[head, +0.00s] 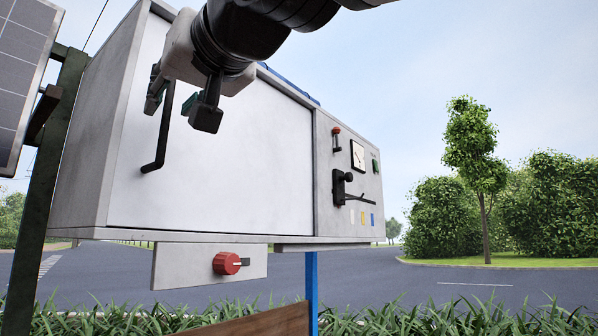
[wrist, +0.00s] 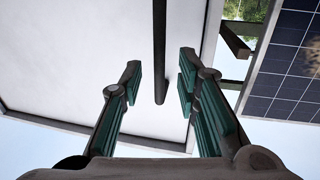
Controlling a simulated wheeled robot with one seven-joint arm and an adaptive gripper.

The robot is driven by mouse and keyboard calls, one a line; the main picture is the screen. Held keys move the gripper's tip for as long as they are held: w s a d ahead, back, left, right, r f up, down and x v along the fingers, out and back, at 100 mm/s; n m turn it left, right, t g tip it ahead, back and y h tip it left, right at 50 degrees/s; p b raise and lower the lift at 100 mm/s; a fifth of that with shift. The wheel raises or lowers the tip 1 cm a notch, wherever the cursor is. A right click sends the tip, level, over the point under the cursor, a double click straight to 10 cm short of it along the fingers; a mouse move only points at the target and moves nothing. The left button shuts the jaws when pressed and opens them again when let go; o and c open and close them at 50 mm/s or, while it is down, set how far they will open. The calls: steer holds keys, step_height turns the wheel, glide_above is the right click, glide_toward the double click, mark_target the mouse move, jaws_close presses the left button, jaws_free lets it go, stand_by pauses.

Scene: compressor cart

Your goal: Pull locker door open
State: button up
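The locker door (head: 240,165) is a wide pale panel in the front of a grey raised box, and it looks shut. A black bar handle (head: 161,145) stands near its left edge, its lower end bent toward the door. My gripper (head: 180,104) is at the handle's upper part, which it partly hides. In the wrist view the handle (wrist: 160,50) lies between the two green-padded fingers of my gripper (wrist: 160,86). The fingers are apart, with a gap on each side of the bar. Contact with the bar does not show.
A control panel (head: 348,215) with a gauge, levers and a red knob adjoins the door's right side. A red rotary knob (head: 227,263) sits on a plate below. A solar panel (head: 22,60) and green post (head: 45,190) stand at left. Grass and road lie below.

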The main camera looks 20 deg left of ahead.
mark_target(168, 106)
steer(key=shift+x, duration=1.7)
jaws_close()
